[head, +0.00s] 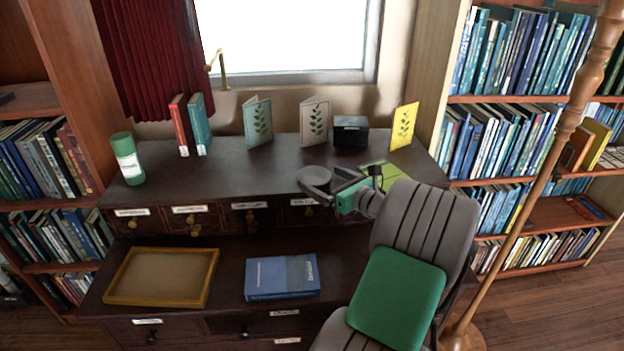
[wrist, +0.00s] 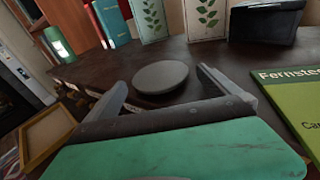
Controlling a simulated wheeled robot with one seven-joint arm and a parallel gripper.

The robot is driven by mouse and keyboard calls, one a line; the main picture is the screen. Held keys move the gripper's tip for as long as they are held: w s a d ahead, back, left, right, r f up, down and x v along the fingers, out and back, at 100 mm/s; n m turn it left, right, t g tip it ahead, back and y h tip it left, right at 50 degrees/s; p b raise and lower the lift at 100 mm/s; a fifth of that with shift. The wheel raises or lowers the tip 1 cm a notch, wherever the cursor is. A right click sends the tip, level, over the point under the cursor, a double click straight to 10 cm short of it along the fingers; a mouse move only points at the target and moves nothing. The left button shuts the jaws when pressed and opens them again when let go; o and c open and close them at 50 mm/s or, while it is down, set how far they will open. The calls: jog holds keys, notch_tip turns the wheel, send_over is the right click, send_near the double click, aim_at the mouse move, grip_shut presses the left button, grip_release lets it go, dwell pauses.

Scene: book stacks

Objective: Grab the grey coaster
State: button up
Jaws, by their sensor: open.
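The grey coaster (wrist: 160,76) is a flat round disc on the dark desk top. In the wrist view it lies between and just beyond my two open fingers, with no finger clearly touching it. In the head view the coaster (head: 315,175) shows near the desk's front edge, at the end of my gripper (head: 324,182). My gripper, with a green body, reaches in from the right. It also shows in the wrist view (wrist: 162,82), open and empty. Part of the coaster's near side is close behind the gripper in the head view.
A green book (head: 379,174) lies right of the coaster. Cards, a black box (head: 350,131) and upright books (head: 190,125) stand behind. A green canister (head: 127,158) is at the left. The desk's middle left is clear.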

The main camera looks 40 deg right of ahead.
aim_at(314, 177)
jog(key=shift+w+f, duration=0.25)
jog(key=shift+w, duration=1)
jog(key=shift+c, duration=0.4)
jog(key=c, duration=1.1)
